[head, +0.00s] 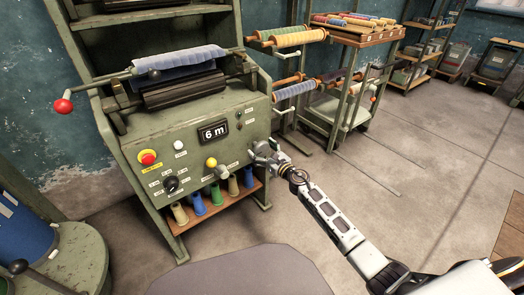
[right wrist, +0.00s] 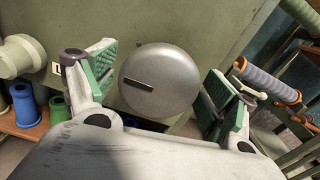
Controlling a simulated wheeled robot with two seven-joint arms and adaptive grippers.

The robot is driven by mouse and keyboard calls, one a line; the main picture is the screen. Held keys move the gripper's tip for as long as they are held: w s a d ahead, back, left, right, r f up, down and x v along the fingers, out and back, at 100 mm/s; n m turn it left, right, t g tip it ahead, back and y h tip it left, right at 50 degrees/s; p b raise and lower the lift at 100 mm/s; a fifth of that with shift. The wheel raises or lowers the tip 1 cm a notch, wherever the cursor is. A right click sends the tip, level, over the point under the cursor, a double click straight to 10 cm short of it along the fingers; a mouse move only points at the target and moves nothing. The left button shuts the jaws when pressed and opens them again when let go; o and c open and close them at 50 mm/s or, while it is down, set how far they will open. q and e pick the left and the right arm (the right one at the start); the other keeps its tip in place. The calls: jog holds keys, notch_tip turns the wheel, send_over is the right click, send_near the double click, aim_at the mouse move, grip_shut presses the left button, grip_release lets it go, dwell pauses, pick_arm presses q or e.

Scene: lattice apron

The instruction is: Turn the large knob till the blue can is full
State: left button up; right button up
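A large round silver knob (right wrist: 160,88) with a dark slot-like mark sits on the green machine's front panel in the right wrist view. My right gripper (right wrist: 160,82) is open, with one green-padded finger on each side of the knob and a gap to it on both sides. In the head view my right gripper (head: 260,153) is at the panel's right part and hides the knob. A blue cone (head: 198,204) stands on the shelf under the panel, and a large blue drum (head: 22,232) stands at far left. I cannot tell which is the blue can, nor its fill. My left gripper is not in view.
The machine's display (head: 213,132) reads 6 m. A red button (head: 148,157), a black dial (head: 171,184) and a yellow knob (head: 211,162) are on the same panel. A rack of spools (head: 350,85) stands to the right. The floor at right is clear.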

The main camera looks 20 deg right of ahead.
jog(key=c, duration=0.6)
jog(key=shift+m, duration=0.3)
